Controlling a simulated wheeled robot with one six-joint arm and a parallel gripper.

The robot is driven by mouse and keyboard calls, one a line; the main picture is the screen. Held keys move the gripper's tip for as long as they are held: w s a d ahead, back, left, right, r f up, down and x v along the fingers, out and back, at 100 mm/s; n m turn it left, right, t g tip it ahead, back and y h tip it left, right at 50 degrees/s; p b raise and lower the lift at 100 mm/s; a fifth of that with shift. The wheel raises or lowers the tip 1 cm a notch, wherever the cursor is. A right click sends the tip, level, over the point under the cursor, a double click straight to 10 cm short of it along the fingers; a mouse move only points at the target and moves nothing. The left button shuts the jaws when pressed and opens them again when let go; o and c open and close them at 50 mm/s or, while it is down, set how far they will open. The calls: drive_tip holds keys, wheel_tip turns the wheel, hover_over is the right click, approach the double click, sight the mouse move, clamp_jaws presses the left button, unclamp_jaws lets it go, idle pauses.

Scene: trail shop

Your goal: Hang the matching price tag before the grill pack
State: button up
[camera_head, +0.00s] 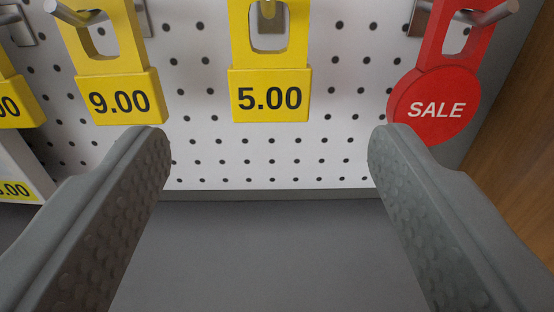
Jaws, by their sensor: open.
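A yellow 5.00 price tag (270,95) hangs from a metal hook at top centre on a white pegboard. A yellow 9.00 price tag (119,97) hangs to its left, and a red round SALE tag (433,106) hangs to its right. Another yellow tag (17,102) is cut off at the left edge, its number only partly showing as "00". My gripper (270,150) is open and empty, with its grey fingers wide apart below the tags. The 5.00 tag lies between the fingertips in the picture, above them and not gripped. The grill pack is not in view.
A white pegboard (215,155) stands behind the tags. A white ledge with a yellow price label (14,189) shows at the lower left. A wooden panel (520,130) stands at the right. The grey shelf surface (265,250) between my fingers is clear.

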sight(270, 76)
drive_tip(key=shift+w, duration=5.1)
drive_tip(key=shift+c, duration=0.4)
drive_tip(key=c, duration=0.8)
drive_tip(key=shift+r, duration=0.65)
drive_tip(key=shift+s, duration=0.1)
drive_tip(key=shift+s, duration=0.6)
drive_tip(key=shift+s, duration=0.15)
